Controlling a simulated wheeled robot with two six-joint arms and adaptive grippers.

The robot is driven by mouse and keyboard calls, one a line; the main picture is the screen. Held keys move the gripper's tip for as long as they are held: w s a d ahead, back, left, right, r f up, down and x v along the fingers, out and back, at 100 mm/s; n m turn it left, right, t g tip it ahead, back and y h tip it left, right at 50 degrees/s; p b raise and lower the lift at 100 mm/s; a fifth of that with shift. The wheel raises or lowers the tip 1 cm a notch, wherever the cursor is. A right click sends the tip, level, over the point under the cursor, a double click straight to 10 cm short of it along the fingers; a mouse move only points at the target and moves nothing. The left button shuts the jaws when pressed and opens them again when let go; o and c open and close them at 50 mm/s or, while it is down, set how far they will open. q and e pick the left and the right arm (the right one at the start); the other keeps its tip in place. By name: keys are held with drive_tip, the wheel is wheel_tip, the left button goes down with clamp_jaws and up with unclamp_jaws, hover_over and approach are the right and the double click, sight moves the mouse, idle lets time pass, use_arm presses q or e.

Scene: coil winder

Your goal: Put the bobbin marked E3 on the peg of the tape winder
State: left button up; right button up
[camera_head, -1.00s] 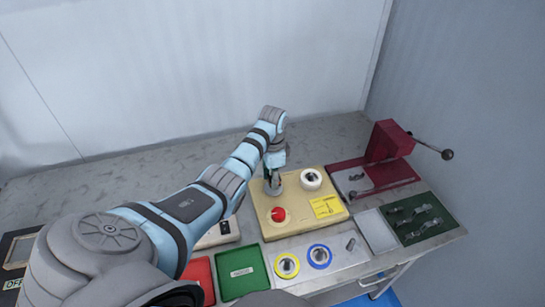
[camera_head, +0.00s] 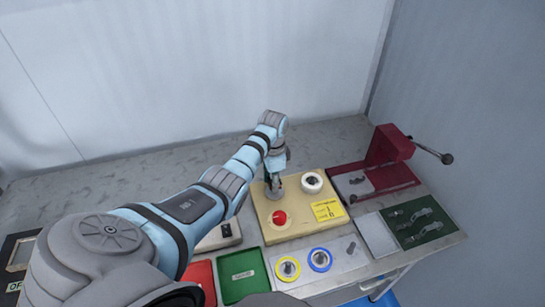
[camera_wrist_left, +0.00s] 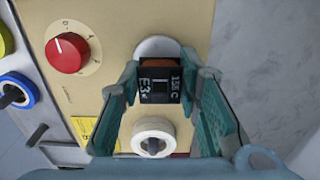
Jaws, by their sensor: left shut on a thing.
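The bobbin marked E3 (camera_wrist_left: 160,80) is a small black block with white lettering and a copper-brown middle. It sits between the two fingertips of my left gripper (camera_wrist_left: 160,86), which is shut on it. In the head view the left gripper (camera_head: 274,183) is low over the far left part of the cream tape winder (camera_head: 268,228). In the left wrist view the bobbin is in front of a white round disc (camera_wrist_left: 156,46) on the winder. The peg is not visible, and I cannot tell whether the bobbin touches the disc. My right gripper is out of view.
The winder carries a white tape roll (camera_head: 312,182), a red knob (camera_head: 280,217) and a yellow label (camera_head: 327,209). A dark red lever press (camera_head: 388,150) stands to the right. Green tray (camera_head: 242,276), red tray (camera_head: 200,276) and a plate with ringed posts (camera_head: 352,250) lie in front.

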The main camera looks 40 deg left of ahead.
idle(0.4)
use_arm(q)
drive_tip(key=shift+f, duration=0.2)
drive_tip(key=shift+f+b, duration=0.75)
drive_tip(key=shift+f, duration=0.15)
drive_tip(key=o, duration=1.2)
drive_tip(key=shift+r, duration=0.1)
wheel_tip(320, 180, up, 7)
drive_tip(key=shift+r, duration=0.2)
